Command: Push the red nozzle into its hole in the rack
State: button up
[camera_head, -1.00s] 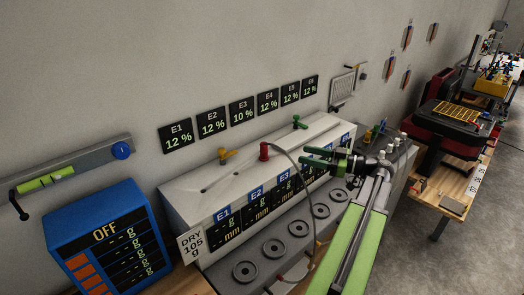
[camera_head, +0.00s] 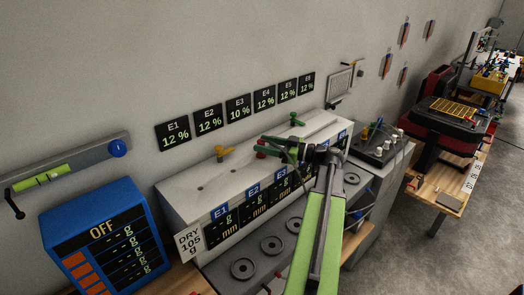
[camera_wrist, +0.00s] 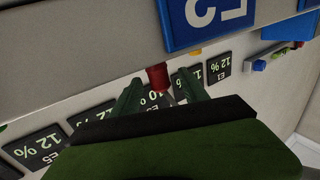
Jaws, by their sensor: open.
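The red nozzle (camera_head: 261,154) stands on top of the white rack (camera_head: 200,187), between a yellow and a green nozzle.
The yellow nozzle (camera_head: 222,152) and green nozzle (camera_head: 296,119) stand on the rack nearby. Round dark wells (camera_head: 271,245) line the ledge in front. A blue box reading OFF (camera_head: 103,238) stands at left. Percent signs (camera_head: 209,119) hang on the wall behind.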

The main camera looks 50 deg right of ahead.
jog(key=shift+x, duration=0.8)
grip_shut()
jog(key=shift+r+p, duration=0.55)
notch_tip(320, 180, up, 4)
jog(key=p, duration=0.4)
jog(key=s+d+r+p, duration=0.6)
jog(key=s, duration=0.4)
jog(key=shift+d, duration=0.2)
